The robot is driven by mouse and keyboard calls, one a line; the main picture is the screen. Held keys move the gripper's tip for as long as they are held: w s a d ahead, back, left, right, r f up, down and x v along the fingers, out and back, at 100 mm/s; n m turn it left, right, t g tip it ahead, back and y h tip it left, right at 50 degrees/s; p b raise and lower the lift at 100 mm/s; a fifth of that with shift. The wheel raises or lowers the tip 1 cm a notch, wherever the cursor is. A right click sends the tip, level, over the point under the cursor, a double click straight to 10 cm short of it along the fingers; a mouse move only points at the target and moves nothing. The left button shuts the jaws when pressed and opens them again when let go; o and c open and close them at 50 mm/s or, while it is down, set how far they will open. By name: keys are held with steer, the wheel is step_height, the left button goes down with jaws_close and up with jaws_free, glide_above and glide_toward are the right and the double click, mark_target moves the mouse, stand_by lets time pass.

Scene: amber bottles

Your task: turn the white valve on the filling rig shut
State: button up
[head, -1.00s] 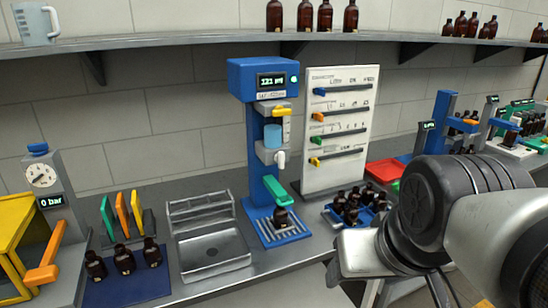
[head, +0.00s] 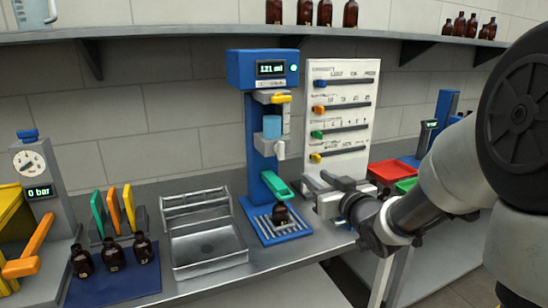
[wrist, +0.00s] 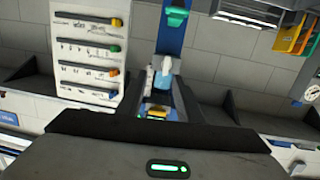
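The filling rig (head: 262,75) is a blue column with a lit display reading "121 ml". It has a yellow lever (head: 280,98) and a light-blue cylinder (head: 272,127). The white valve (head: 281,150) hangs downward below the cylinder. It also shows in the upside-down wrist view (wrist: 164,67), roughly between my fingers. A green clamp (head: 276,187) sits lower, above a brown bottle (head: 281,213) on the rig's base. My gripper (head: 325,183) is to the right of the rig, lower than the valve and apart from it. Its fingers look open and empty.
A white panel with coloured sliders (head: 340,120) stands close behind my gripper. Several brown bottles stand on a blue mat (head: 130,285).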

steer(key=a+y, duration=0.1)
steer(key=y, duration=0.1)
glide_toward(282, 150)
steer(key=shift+t, duration=0.3)
steer(key=x, duration=0.9)
steer(key=shift+f+p, duration=0.3)
steer(key=shift+p, duration=0.05)
jaws_close()
